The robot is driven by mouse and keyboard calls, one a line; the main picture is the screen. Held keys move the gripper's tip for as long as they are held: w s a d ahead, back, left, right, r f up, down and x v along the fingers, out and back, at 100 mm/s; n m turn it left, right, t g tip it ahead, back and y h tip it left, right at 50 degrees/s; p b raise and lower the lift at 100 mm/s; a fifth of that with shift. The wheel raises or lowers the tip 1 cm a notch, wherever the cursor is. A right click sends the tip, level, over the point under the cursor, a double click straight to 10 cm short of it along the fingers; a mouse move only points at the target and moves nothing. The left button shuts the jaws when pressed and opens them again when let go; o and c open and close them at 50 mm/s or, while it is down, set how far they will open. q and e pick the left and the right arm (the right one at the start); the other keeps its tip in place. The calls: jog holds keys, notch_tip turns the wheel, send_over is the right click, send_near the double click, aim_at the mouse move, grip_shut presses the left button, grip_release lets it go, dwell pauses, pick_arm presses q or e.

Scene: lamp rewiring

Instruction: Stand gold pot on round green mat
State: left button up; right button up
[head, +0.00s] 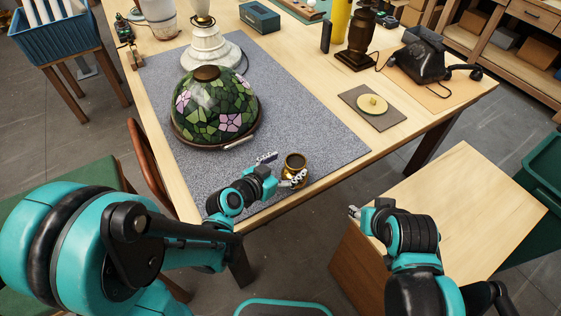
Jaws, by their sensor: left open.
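The gold pot (295,162) stands upright near the front edge of the table, by the edge of the grey cloth, its dark opening facing up. My left gripper (283,169) is open, with its fingers pointing at the pot. One finger is on the far left side of the pot and the other overlaps its near side in the view. I cannot tell whether they touch it.
A stained-glass lampshade (215,110) sits on the grey cloth (310,115) left of the pot, with a white lamp base (215,50) behind. A black telephone (420,62) and a dark wooden stand (357,50) are beyond the disc. The cloth between pot and disc is clear.

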aim_at(299, 160)
pick_arm(q)
jog(key=shift+w+d+f, duration=0.1)
jog(key=shift+w, duration=0.1)
jog(key=shift+w+d+f, duration=0.15)
jog(key=shift+w, duration=0.15)
jog(key=b+x, duration=0.1)
jog(key=x, duration=0.1)
jog(key=b+x, duration=0.1)
jog(key=x, duration=0.3)
jog(key=shift+s+d+f+b, duration=0.1)
jog(key=shift+s+d+b, duration=0.1)
jog(key=shift+d+b, duration=0.2)
jog(key=shift+w+d+f, duration=0.1)
jog(key=shift+w+d, duration=0.1)
jog(key=shift+w, duration=0.1)
jog(key=c, duration=1.6)
jog(key=shift+c, duration=0.2)
